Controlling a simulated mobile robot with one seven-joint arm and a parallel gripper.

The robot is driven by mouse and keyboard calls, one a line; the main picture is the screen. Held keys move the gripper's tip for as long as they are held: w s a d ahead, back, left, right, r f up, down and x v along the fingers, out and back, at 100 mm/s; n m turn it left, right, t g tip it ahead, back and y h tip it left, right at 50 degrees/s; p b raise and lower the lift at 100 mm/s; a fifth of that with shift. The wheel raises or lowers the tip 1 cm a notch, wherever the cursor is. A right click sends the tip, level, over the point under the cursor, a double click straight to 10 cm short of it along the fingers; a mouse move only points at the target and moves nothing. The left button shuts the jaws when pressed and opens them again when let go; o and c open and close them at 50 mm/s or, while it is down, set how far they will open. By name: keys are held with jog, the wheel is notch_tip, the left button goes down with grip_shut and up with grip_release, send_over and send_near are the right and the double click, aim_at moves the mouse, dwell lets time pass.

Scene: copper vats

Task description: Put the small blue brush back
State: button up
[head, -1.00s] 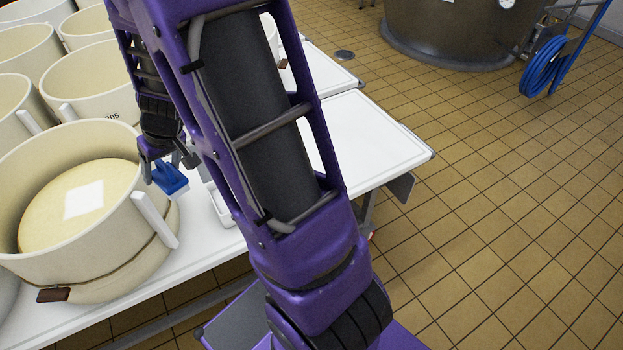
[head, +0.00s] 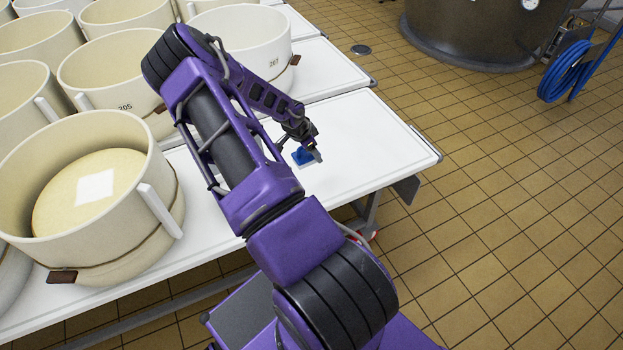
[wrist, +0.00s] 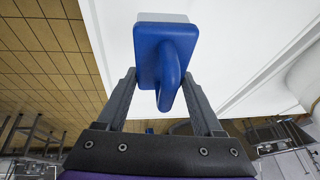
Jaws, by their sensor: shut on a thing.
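The small blue brush (head: 301,156) is over the white table (head: 365,150), to the right of the moulds in the head view. In the wrist view the brush (wrist: 152,48) shows its blue block, its looped handle and a pale bristle face at the far end. My gripper (head: 313,154) is shut on the brush, with one finger on each side of the handle in the wrist view (wrist: 160,85). The brush looks close above the table; whether it touches the surface I cannot tell. My arm hides part of the table behind it.
A large cream mould (head: 125,255) with a cheese and white label stands at the left. Several more moulds, one marked 205 (head: 110,80) and one marked 207 (head: 245,45), stand behind it. The table's right part is bare. A copper vat (head: 470,40) stands beyond on the tiled floor.

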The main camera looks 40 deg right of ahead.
aim_at(308, 157)
jog(key=shift+m, duration=0.4)
jog(key=x, duration=0.4)
jog(key=s+a+x, duration=0.1)
jog(key=x, duration=0.1)
jog(key=shift+d+f+b, duration=0.2)
jog(key=shift+f+b, duration=0.1)
jog(key=shift+f, duration=2.15)
jog(key=shift+f, duration=0.1)
jog(key=o, duration=1.2)
jog(key=shift+b, duration=0.3)
jog(key=p+v, duration=0.1)
jog(key=v, duration=1.1)
jog(key=shift+w+p, duration=0.2)
jog(key=shift+p, duration=0.15)
